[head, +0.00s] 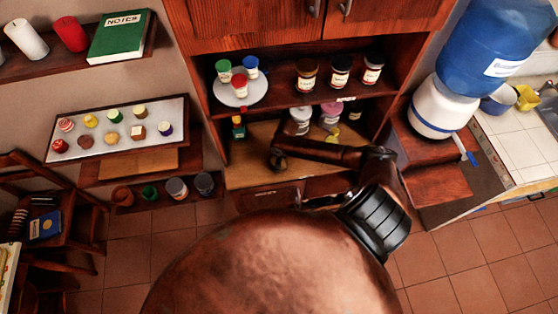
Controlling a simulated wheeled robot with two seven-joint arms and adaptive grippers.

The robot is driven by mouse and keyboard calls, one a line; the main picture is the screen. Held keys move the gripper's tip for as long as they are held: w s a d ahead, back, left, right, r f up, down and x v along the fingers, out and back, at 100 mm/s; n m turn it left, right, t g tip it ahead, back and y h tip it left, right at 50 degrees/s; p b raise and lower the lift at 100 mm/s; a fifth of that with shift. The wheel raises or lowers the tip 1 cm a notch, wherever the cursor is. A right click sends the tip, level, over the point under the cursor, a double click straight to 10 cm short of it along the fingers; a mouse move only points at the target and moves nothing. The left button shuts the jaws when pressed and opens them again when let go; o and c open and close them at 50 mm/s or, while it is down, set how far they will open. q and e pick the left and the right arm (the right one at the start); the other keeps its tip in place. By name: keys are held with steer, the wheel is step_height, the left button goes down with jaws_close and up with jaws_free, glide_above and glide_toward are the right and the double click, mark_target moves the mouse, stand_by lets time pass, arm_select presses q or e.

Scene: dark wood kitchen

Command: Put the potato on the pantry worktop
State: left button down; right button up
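The pantry worktop (246,173) is the lit wooden surface in the lower bay of the dark cabinet. My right arm comes in from the lower right and bends left across the front of this bay. Its far end, my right gripper (278,160), is a small dark shape over the worktop's left half. Its fingers are too small and dark to tell open from shut. I cannot make out a potato for sure; anything at the gripper is hidden or blends with it. My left gripper is not in view.
Bottles and jars (300,120) stand at the back of the worktop. The shelf above holds a white plate (238,92) with small jars, and dark jars (340,70). Left is a tray (60,128) of several small items. A blue water dispenser (490,45) stands right.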

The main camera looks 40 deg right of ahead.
steer(key=shift+o, duration=1.1)
steer(key=shift+r, duration=0.15)
steer(key=shift+r, duration=0.3)
step_height(320, 180, up, 11)
steer(key=s, duration=0.1)
steer(key=shift+d+r, duration=0.15)
steer(key=shift+d, duration=0.25)
steer(key=shift+s, duration=0.1)
